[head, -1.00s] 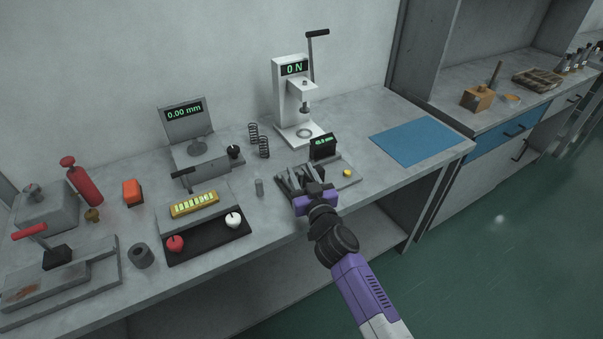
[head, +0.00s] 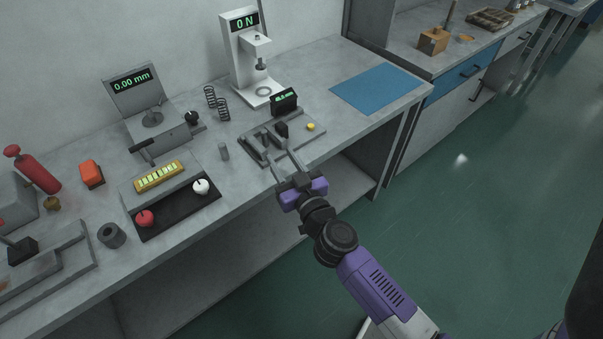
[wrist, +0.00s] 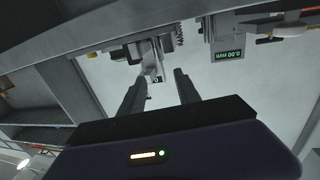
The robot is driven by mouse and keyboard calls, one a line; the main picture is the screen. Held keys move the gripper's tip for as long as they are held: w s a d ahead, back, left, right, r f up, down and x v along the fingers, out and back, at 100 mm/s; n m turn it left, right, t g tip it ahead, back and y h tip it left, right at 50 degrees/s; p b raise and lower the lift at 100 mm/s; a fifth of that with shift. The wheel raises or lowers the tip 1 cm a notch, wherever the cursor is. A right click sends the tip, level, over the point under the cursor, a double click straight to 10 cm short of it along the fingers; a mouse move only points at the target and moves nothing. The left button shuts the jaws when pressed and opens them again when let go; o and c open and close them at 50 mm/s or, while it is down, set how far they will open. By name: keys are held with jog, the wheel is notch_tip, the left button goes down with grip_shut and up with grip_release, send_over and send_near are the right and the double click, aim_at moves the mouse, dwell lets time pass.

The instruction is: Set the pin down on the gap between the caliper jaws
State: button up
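The caliper (head: 315,131) is a grey plate on the bench with bar-like jaws (head: 262,145), a dark block, a small green-lit display (head: 285,99) and a yellow button. The gap between the jaws is too small to make out clearly. My gripper (head: 282,160) is just in front of the caliper, over the bench's front edge. Its fingers are spread, and the wrist view shows no object held between them (wrist: 157,88).
Left are a yellow-framed gauge block (head: 160,176), a black tray (head: 180,213) with red and white knobs, and a 0.00 mm gauge (head: 133,82). Behind stand springs (head: 216,103) and a white press (head: 245,60). The blue mat (head: 377,88) is clear.

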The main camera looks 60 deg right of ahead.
jog(key=s+a+r+n+y, duration=0.1)
jog(key=s+a+y, duration=0.1)
jog(key=s+a, duration=0.4)
jog(key=s+a+r+n+y, duration=0.2)
jog(key=s+a, duration=0.5)
jog(key=s, duration=0.6)
jog(key=s+a+r+n+g+y, duration=0.1)
jog(key=s+a+y, duration=0.3)
jog(key=s, duration=0.6)
jog(key=shift+s+a+r+n, duration=0.35)
jog(key=shift+a+r+n, duration=0.4)
jog(key=shift+a, duration=0.5)
